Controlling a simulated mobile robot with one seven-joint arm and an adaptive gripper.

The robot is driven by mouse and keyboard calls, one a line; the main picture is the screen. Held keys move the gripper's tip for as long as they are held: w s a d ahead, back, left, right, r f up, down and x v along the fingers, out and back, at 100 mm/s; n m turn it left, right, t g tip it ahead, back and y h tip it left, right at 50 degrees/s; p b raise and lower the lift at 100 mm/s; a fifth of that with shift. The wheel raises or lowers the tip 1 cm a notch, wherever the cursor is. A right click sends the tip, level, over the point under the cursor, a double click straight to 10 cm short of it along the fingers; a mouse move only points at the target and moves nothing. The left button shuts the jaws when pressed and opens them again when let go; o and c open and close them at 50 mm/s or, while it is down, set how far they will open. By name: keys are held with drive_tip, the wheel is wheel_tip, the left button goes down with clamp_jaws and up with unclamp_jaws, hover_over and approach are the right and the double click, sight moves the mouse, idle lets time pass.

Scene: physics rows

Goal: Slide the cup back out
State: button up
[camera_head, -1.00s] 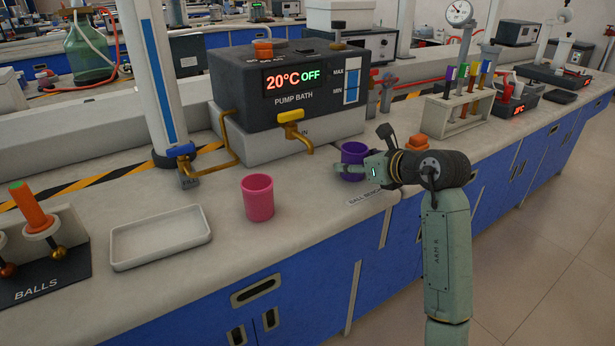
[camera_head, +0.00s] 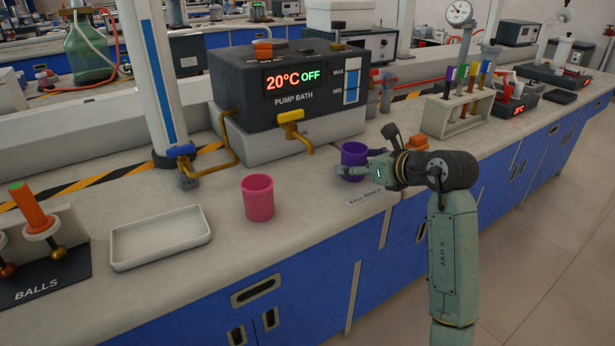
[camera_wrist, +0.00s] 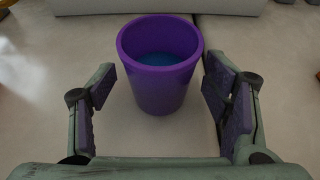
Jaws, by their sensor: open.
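A purple cup (camera_head: 353,155) stands upright on the bench, to the right of the pump bath's yellow spout. In the wrist view the purple cup (camera_wrist: 158,92) holds blue liquid. My gripper (camera_head: 356,173) is open at the cup's near side. In the wrist view the gripper's (camera_wrist: 160,88) padded fingers are spread to the left and right of the cup, with gaps on both sides. The fingers partly hide the cup's lower part in the head view. A pink cup (camera_head: 258,198) stands upright on the bench to the left, apart from my gripper.
The pump bath (camera_head: 290,92) stands behind the cups and reads 20°C OFF. A white tray (camera_head: 160,260) lies at left. A test-tube rack (camera_head: 457,112) stands at right. A small orange-topped item (camera_head: 418,142) is behind my wrist. The bench's front edge is close below my gripper.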

drive_tip(key=shift+v, duration=3.85)
